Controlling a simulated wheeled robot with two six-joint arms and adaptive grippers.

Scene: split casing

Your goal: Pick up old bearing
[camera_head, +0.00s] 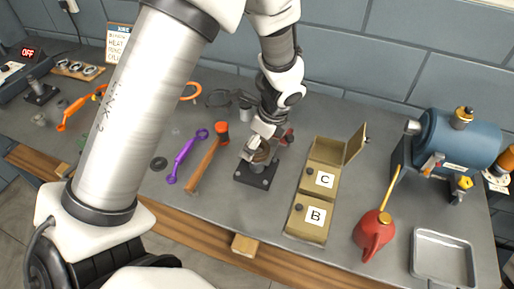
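A brownish ring (262,154), which looks like the old bearing, sits at the top of a short post on a dark square stand (256,177) in the middle of the bench. My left gripper (261,145) points down at the ring from above, its fingers at or around it. The gripper partly hides the ring, and I cannot tell whether the fingers press on it. My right gripper is not in view.
A hammer (205,163) and purple wrench (183,160) lie left of the stand. Boxes marked C (323,180) and B (312,216), a red oil can (374,232), a grey tray (416,262) and a blue machine (455,138) stand to the right. My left arm hides part of the left bench.

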